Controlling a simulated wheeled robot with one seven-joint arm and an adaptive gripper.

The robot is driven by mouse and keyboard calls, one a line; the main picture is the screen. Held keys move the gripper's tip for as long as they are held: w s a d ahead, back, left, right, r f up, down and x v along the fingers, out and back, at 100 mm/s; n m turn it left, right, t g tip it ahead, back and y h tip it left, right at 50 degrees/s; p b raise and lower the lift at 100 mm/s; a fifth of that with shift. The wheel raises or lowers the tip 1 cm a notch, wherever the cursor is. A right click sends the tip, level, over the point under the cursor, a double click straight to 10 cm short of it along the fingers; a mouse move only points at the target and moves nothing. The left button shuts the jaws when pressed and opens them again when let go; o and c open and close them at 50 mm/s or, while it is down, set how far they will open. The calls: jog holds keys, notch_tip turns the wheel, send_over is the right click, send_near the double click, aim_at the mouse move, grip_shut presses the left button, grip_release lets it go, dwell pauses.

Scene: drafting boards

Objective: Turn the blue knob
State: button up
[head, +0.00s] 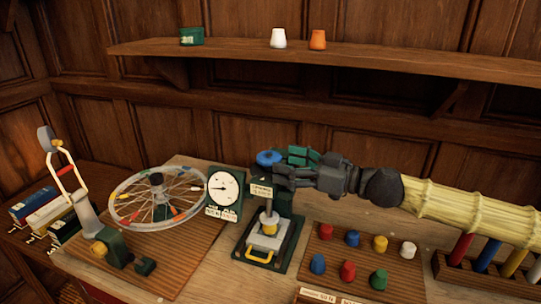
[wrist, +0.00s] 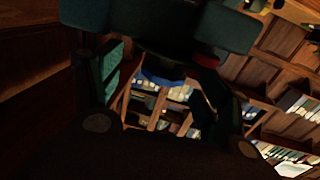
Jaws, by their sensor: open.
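The blue knob (head: 268,157) sits on top of a small dark green press (head: 284,200) on the bench. My gripper (head: 283,165) reaches in from the right at knob height, its fingers open. In the head view its tips are close to the knob's right side; I cannot tell whether they touch it. In the dark wrist view, the blue knob (wrist: 162,76) shows partly between the two spread fingers, its upper part hidden by a dark part in front. The press has a yellow-banded plunger and a yellow handle at its base.
A dial gauge (head: 223,188) stands just left of the press. A spoked wheel (head: 157,200) on a stand is farther left. A board of coloured pegs (head: 347,271) lies to the right, in front of my arm. A shelf (head: 330,59) runs along the wall above.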

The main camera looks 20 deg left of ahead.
aim_at(269, 159)
jog(key=shift+a+r+p, duration=0.15)
jog(key=shift+a+p, duration=0.2)
jog(key=shift+a, duration=0.85)
jog(key=shift+a+r+p, duration=0.15)
jog(key=shift+a+p, duration=0.2)
jog(key=shift+a, duration=0.85)
jog(key=shift+a, duration=0.1)
jog(key=shift+f, duration=0.1)
jog(key=c, duration=1)
